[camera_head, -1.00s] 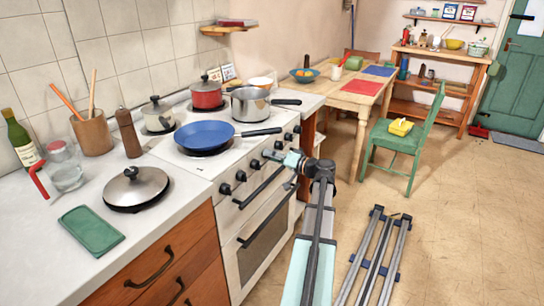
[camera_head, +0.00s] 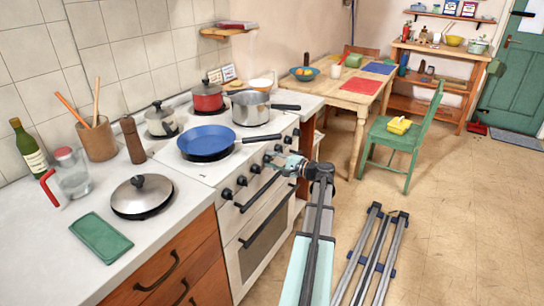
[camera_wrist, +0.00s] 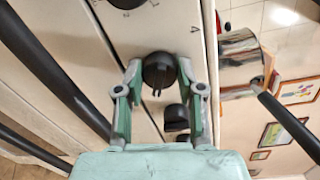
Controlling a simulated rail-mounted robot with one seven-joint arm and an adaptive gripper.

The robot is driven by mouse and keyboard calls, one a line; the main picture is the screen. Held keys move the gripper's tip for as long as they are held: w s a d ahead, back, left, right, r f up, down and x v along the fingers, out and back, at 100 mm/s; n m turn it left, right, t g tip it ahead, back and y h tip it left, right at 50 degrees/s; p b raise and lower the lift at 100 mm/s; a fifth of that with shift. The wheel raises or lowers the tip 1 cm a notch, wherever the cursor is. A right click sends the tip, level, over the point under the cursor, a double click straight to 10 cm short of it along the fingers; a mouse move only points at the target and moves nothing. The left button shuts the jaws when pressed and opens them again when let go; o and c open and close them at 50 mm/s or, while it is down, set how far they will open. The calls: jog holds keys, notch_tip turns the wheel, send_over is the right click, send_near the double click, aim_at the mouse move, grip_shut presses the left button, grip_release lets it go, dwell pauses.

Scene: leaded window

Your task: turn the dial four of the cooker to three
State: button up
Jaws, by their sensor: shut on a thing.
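The white cooker (camera_head: 215,172) has a row of black dials along its front panel. My gripper (camera_head: 272,161) is at the middle of this row, reaching in from the right. In the wrist view my gripper (camera_wrist: 157,75) has one finger on each side of a round black dial (camera_wrist: 158,68), closed on it. Another black dial (camera_wrist: 176,118) lies just below, and part of another dial (camera_wrist: 127,3) is at the top edge. The dial numbers are too small to read.
A blue frying pan (camera_head: 207,141), a steel saucepan (camera_head: 250,107), a red pot (camera_head: 207,97) and a cream pot (camera_head: 160,120) stand on the cooker top. Oven door handles (camera_head: 262,225) run below the dials.

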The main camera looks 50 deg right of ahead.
jog(key=m+p, duration=0.5)
jog(key=m, duration=0.2)
jog(key=shift+w+d+r+y+p, duration=0.1)
jog(key=shift+r+y+p, duration=0.2)
jog(key=shift+p, duration=0.1)
jog(key=m+p, duration=0.4)
jog(key=m, duration=0.1)
jog(key=shift+f, duration=0.15)
jog(key=shift+m, duration=0.3)
jog(key=o, duration=1.1)
jog(key=shift+f, duration=0.1)
jog(key=shift+o, duration=0.2)
jog(key=s+d, duration=0.1)
jog(key=s, duration=1.1)
jog(key=shift+d, duration=0.4)
